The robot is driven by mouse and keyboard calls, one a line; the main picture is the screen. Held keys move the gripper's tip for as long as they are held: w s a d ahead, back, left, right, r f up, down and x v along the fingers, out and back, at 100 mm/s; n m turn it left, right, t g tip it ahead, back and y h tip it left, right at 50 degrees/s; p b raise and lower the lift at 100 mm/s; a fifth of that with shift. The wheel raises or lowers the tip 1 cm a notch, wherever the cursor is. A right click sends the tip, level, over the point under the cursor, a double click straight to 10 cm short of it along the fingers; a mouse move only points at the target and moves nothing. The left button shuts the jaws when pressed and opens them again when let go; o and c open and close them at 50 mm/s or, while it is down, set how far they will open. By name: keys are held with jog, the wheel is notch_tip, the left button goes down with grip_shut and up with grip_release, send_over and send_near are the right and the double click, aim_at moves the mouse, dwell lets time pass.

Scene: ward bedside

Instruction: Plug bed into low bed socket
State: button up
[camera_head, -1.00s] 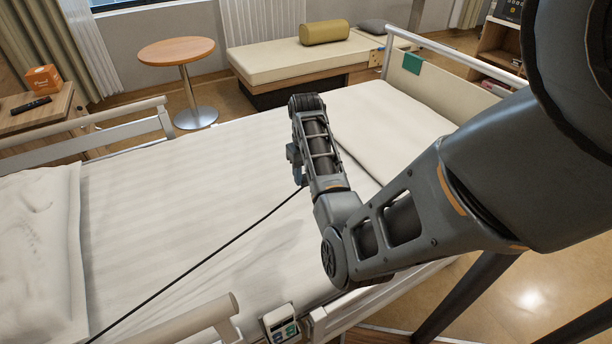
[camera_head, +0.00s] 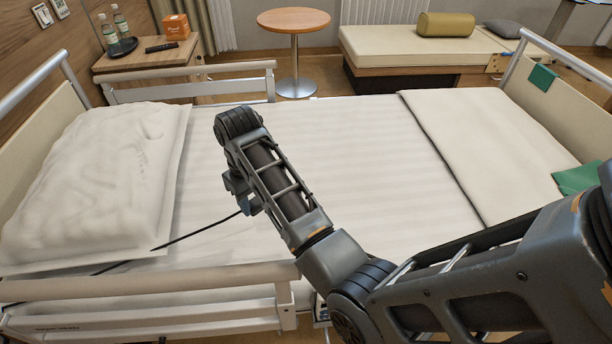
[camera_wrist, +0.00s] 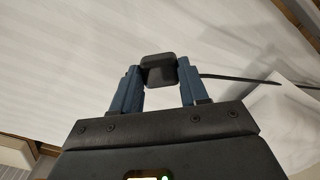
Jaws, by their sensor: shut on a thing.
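My gripper (camera_head: 246,204) is over the middle of the bed, and my own arm hides part of it in the head view. In the wrist view my gripper (camera_wrist: 160,84) has its two blue fingers shut on a black plug (camera_wrist: 158,68). A dark cable (camera_wrist: 240,79) runs from the plug to the right there. In the head view the cable (camera_head: 190,236) runs down and left across the bed, past the pillow, to the near rail. The bed (camera_head: 340,125) has a white striped sheet. No socket can be made out in these views.
A white pillow (camera_head: 95,180) lies at the left end, a folded blanket (camera_head: 480,140) at the right. The near bed rail (camera_head: 150,285) and far rail (camera_head: 190,85) are raised. Beyond are a bedside cabinet (camera_head: 140,64), a round table (camera_head: 293,20) and a couch (camera_head: 420,55).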

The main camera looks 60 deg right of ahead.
jog(key=w+a+n, duration=0.1)
jog(key=a+n, duration=0.1)
jog(key=a, duration=1)
jog(key=shift+w+r, duration=0.25)
jog(key=shift+r, duration=0.1)
